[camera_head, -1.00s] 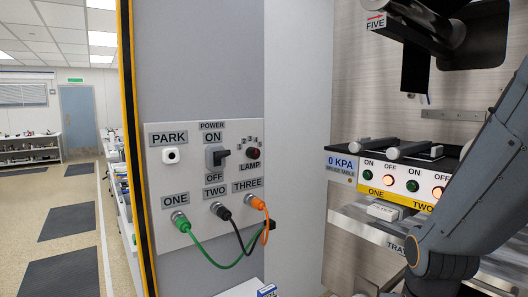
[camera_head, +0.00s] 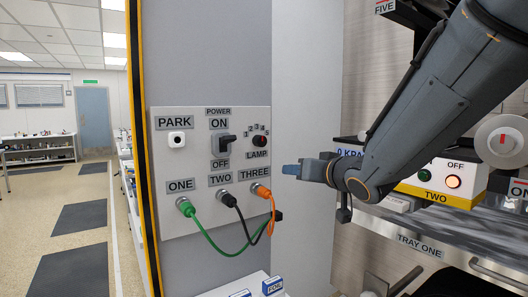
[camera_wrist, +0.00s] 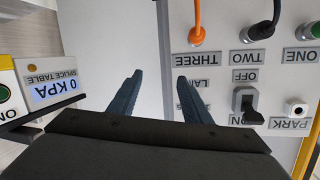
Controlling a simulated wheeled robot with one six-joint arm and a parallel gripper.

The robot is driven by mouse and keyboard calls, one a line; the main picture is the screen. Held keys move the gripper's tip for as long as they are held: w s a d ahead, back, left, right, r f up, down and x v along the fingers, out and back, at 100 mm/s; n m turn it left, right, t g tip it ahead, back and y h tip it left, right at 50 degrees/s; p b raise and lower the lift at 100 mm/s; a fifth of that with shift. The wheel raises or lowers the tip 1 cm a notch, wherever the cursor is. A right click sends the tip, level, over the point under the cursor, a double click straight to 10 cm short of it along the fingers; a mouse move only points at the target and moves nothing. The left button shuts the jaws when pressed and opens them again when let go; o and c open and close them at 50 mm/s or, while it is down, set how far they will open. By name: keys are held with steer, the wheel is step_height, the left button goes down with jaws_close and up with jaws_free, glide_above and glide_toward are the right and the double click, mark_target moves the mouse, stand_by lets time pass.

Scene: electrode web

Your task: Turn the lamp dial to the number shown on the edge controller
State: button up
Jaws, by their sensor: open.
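There the right finger partly covers the LAMP label (camera_wrist: 186,82), and the dial is hidden. I cannot make out an edge controller.
The space between my gripper and the panel is clear.

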mark_target(263, 142)
steer(key=a+r+n+y, duration=0.2)
steer(key=a+r+y, duration=0.2)
steer(key=a+r, duration=0.25)
steer(key=shift+t, duration=0.3)
steer(key=x, duration=0.6)
steer(key=shift+w+r+p, duration=0.15)
steer(key=shift+w+p, duration=0.2)
steer(key=shift+p, duration=0.05)
steer(key=shift+d, duration=0.1)
steer(key=c, duration=1)
